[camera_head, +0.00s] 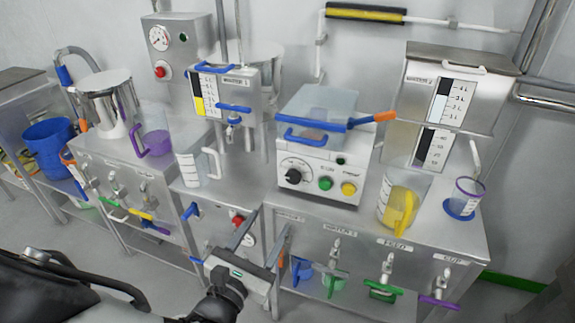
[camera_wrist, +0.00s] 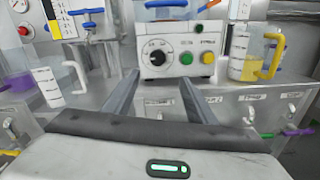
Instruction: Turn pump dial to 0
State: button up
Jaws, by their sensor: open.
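The pump dial (camera_head: 294,176) is a round black knob on the front of a white box-shaped pump (camera_head: 315,190) on the steel bench. A green button and a yellow button sit to its right. In the wrist view the dial (camera_wrist: 157,56) shows ahead, between and beyond the fingers, with small marks around it too small to read. My gripper (camera_head: 264,235) is open and empty, in front of the bench and below the dial, apart from it. Its two fingers (camera_wrist: 160,88) point forward toward the pump in the wrist view.
A white-handled measuring jug (camera_head: 195,165) stands left of the pump. A blue-and-orange handled tool (camera_head: 345,124) lies across the pump top. Taps with coloured handles (camera_head: 387,270) stick out from the bench front.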

aim_at(292, 178)
jog(key=b+x, duration=0.3)
jog(key=x, duration=1.4)
jog(key=shift+w+a, duration=0.15)
jog(key=shift+w, duration=0.05)
jog(key=shift+c, duration=0.6)
jog(key=c, duration=0.9)
jog(key=shift+r+n+p, duration=0.15)
jog(key=shift+n+p, duration=0.15)
jog(key=shift+p, duration=0.15)
